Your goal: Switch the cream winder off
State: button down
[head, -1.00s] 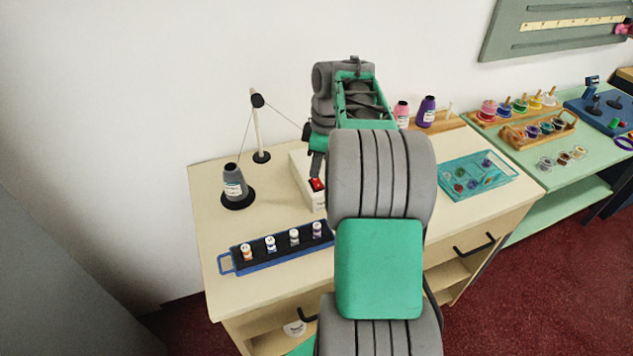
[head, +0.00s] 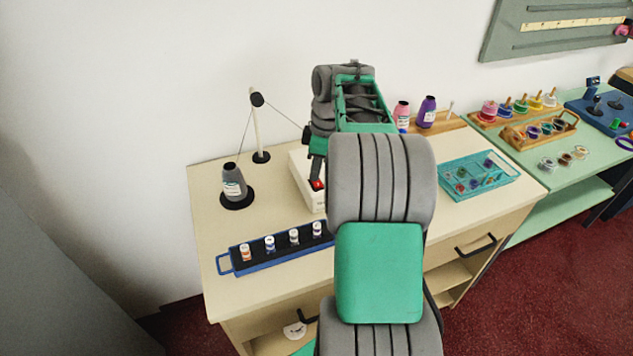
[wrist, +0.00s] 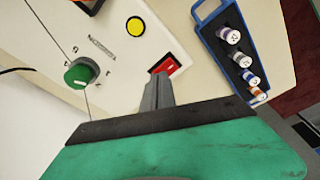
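The cream winder (head: 305,181) stands on the cream counter, mostly hidden behind my arm in the head view. Its top fills much of the wrist view (wrist: 120,60), with a green knob (wrist: 80,73), a yellow round button (wrist: 136,26) and a red rocker switch (wrist: 171,64). The red switch also shows in the head view (head: 319,184). My gripper (wrist: 160,82) has its grey fingers together, with no object between them. Their tips are right at the red switch and cover part of it; I cannot tell whether they touch it.
A grey thread cone (head: 233,184) stands on a black disc left of the winder, near a thread post (head: 257,130). A blue rack (head: 270,253) with several small spools lies in front. A teal tray (head: 478,176) is to the right.

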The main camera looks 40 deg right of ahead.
jog(key=shift+f, duration=0.1)
notch_tip(320, 180, up, 7)
jog(key=p, duration=0.5)
dwell(0.5)
